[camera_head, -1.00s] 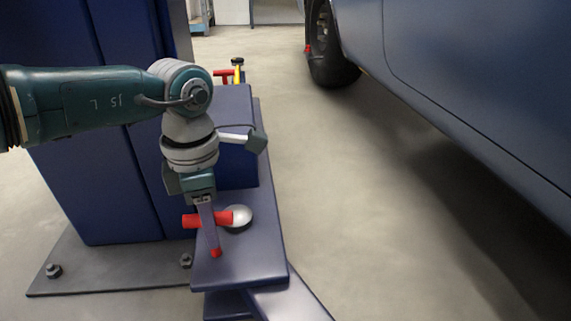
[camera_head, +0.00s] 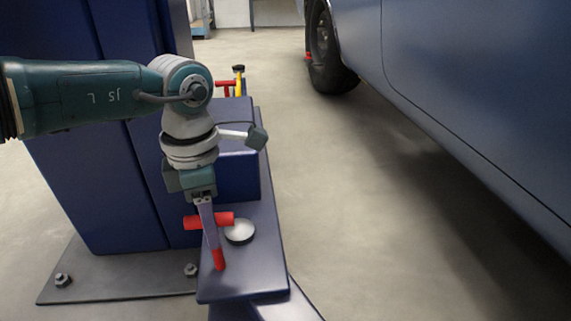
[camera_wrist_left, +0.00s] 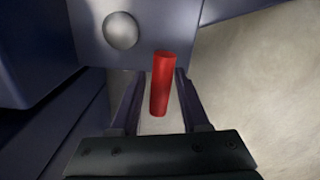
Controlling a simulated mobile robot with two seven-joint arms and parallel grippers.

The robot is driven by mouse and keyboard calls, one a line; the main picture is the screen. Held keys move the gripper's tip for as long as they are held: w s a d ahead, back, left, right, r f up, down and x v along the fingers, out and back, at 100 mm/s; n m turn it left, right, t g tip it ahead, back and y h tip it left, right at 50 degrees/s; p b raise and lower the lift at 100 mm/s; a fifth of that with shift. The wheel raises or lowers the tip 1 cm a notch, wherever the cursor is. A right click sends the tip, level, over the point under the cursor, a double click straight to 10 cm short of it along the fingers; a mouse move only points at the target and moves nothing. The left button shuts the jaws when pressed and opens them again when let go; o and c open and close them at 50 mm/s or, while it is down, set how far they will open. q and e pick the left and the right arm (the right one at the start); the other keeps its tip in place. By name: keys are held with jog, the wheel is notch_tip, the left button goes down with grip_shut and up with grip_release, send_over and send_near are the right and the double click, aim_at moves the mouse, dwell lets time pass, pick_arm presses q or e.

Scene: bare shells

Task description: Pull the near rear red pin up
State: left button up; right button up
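The near rear red pin (camera_head: 191,222) shows as a red crossbar above the blue plate, with a red lower end below the finger. My left gripper (camera_head: 214,238) points down over it, a finger crossing in front of the bar. In the left wrist view the red bar (camera_wrist_left: 161,85) of the pin lies between the two fingers of my left gripper (camera_wrist_left: 160,80). I read the gripper as shut on it, since the bar moves with the hand; the contact itself is not clear there. My right gripper is in neither view.
A pale round pad (camera_head: 240,231) sits on the blue plate (camera_head: 245,283) beside the pin. A blue post (camera_head: 110,170) stands behind on a bolted floor plate (camera_head: 120,285). Another red handle (camera_head: 226,83) is farther back. A blue car (camera_head: 470,90) stands to the right over open floor.

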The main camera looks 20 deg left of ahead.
pick_arm(q)
jog(key=shift+o, duration=0.7)
jog(key=shift+s, duration=0.1)
notch_tip(320, 180, up, 9)
jog(key=p, duration=0.7)
jog(key=shift+r, duration=0.15)
jog(key=shift+r+p, duration=0.3)
jog(key=shift+p, duration=0.1)
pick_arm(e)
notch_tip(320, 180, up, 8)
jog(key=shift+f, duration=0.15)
